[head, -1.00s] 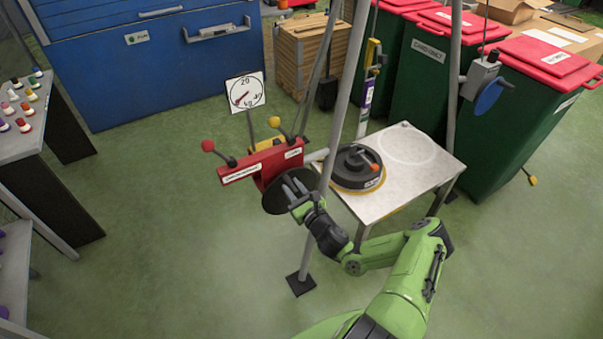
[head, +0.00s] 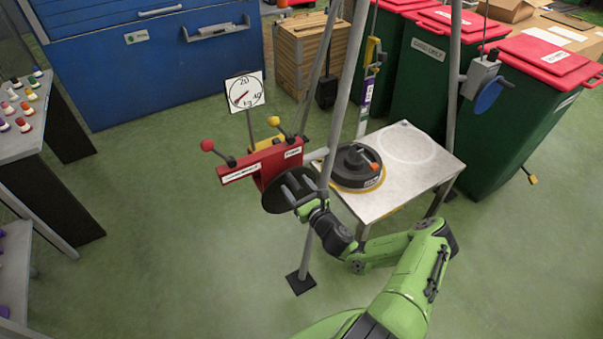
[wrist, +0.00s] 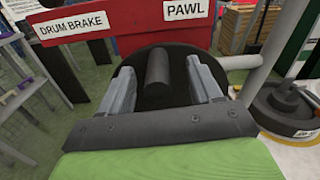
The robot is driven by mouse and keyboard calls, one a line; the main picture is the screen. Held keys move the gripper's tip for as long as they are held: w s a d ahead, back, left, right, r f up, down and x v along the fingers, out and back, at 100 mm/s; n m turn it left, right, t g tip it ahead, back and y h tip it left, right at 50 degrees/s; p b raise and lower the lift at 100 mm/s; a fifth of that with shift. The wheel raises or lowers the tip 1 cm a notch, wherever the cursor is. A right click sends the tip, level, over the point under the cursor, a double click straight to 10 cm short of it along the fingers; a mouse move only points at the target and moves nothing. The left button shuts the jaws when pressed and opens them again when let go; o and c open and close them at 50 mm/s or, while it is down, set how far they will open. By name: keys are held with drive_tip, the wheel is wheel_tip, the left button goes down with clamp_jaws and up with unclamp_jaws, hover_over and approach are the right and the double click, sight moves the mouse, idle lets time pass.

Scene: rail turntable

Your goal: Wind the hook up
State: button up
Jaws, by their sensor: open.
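The red winch housing (head: 262,166) has a black round crank disc (head: 277,197) on its near face. In the wrist view a dark cylindrical crank handle (wrist: 157,68) sticks out from the disc. My gripper (head: 297,190) is at the disc; in the wrist view its open fingers (wrist: 161,82) stand either side of the handle, with gaps visible. A red-knobbed lever (head: 208,146) and a yellow-knobbed lever (head: 275,122) rise from the housing. A yellow piece (head: 372,52) hangs among the poles; whether it is the hook is unclear.
A grey pole (head: 338,110) stands close beside my gripper. A black round weight (head: 357,166) with an orange part sits on the metal table (head: 425,175). A dial (head: 245,91) stands behind the winch. Green bins (head: 520,125) are at right.

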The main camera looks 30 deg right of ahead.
drive_tip(key=s+p, duration=0.2)
drive_tip(key=s, duration=0.5)
drive_tip(key=shift+s, duration=0.25)
idle(0.4)
